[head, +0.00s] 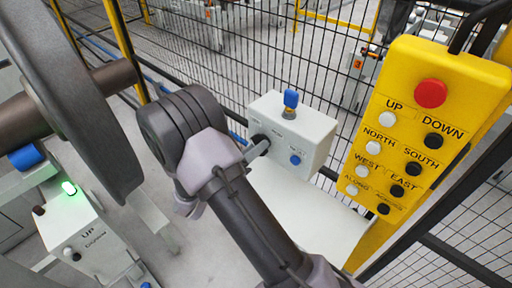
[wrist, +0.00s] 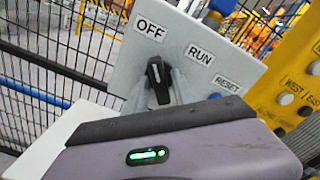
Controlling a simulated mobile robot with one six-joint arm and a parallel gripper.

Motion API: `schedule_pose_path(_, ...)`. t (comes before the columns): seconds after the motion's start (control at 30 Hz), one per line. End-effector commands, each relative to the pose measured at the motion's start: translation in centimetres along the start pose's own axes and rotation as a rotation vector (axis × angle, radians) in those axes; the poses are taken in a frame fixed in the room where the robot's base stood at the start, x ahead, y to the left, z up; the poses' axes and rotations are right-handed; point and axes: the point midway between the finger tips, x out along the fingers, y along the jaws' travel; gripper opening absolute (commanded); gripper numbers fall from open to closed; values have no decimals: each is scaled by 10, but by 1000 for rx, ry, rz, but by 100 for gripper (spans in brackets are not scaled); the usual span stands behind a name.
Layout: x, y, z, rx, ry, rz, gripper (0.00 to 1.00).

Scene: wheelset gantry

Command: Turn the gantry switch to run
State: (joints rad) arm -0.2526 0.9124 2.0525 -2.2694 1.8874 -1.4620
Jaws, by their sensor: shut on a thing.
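The gantry switch is a black knob (wrist: 158,84) on the front of a light grey control box (head: 311,133). In the wrist view the box face (wrist: 133,52) has the labels OFF, RUN and RESET. The knob stands nearly upright in that view, its upper end pointing toward OFF rather than RUN. My gripper (head: 253,149) reaches the box from the left in the head view. In the wrist view its grey fingers (wrist: 157,92) are shut on the knob, one on each side. The knob's lower part is hidden behind the gripper body.
A blue knob (head: 291,98) tops the box and a blue button (head: 295,159) is on its front. A yellow pendant (head: 425,120) with a red button stands right. Mesh fence (head: 250,50) runs behind.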

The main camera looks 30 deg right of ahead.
Motion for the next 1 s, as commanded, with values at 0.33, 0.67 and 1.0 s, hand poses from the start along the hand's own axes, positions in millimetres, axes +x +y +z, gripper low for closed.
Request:
schedule_pose_path(0.33,0,0,0,296,0,0,0)
schedule_pose_path(0.67,0,1,-1,610,0,0,0)
schedule_pose_path(1.0,0,2,-1,934,0,0,0)
